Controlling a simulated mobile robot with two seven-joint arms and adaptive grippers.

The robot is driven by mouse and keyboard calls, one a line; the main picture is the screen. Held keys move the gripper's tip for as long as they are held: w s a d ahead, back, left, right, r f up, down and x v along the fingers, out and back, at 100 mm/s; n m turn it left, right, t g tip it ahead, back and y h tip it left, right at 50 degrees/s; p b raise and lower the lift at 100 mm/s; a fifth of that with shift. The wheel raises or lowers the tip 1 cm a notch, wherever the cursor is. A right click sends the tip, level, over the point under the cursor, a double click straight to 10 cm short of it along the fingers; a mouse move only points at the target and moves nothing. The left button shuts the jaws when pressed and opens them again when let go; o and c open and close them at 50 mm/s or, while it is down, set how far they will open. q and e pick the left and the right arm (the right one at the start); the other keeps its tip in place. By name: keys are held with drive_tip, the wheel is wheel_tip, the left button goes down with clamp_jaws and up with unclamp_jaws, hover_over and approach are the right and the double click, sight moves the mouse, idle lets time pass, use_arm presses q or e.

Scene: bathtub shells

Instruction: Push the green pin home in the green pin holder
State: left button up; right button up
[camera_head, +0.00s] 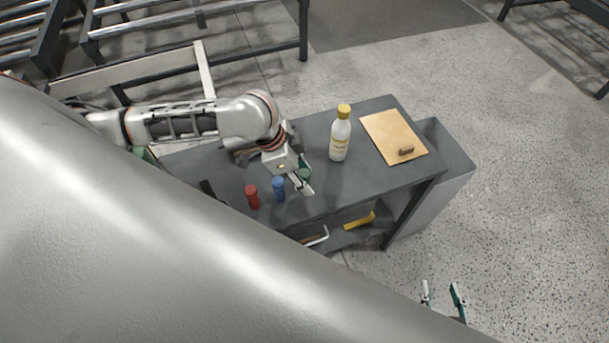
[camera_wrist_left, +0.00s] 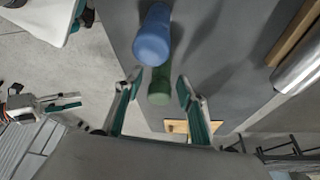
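A green pin (camera_head: 304,174) stands upright near the front edge of the grey table. It also shows in the left wrist view (camera_wrist_left: 159,88), between my left fingers. My left gripper (camera_head: 307,180) is open with a finger on either side of the green pin; I cannot tell if they touch it. A blue cylinder (camera_head: 279,189) and a red cylinder (camera_head: 252,197) stand in a row to its left. I cannot make out the green pin holder apart from the pin. My right gripper (camera_head: 442,297) is open and empty, off the table at the lower right.
A white bottle with a yellow cap (camera_head: 340,135) stands right of my left gripper. A wooden board (camera_head: 388,132) bears a small brown block (camera_head: 406,150) at the table's right. A lower shelf (camera_head: 338,236) holds a yellow thing (camera_head: 360,221). The table between bottle and front edge is clear.

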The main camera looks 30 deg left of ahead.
use_arm(q)
drive_tip(key=shift+a+r, duration=0.1)
drive_tip(key=shift+r, duration=0.1)
drive_tip(key=v, duration=1.1)
drive_tip(key=shift+r, duration=0.3)
drive_tip(key=shift+s, duration=0.15)
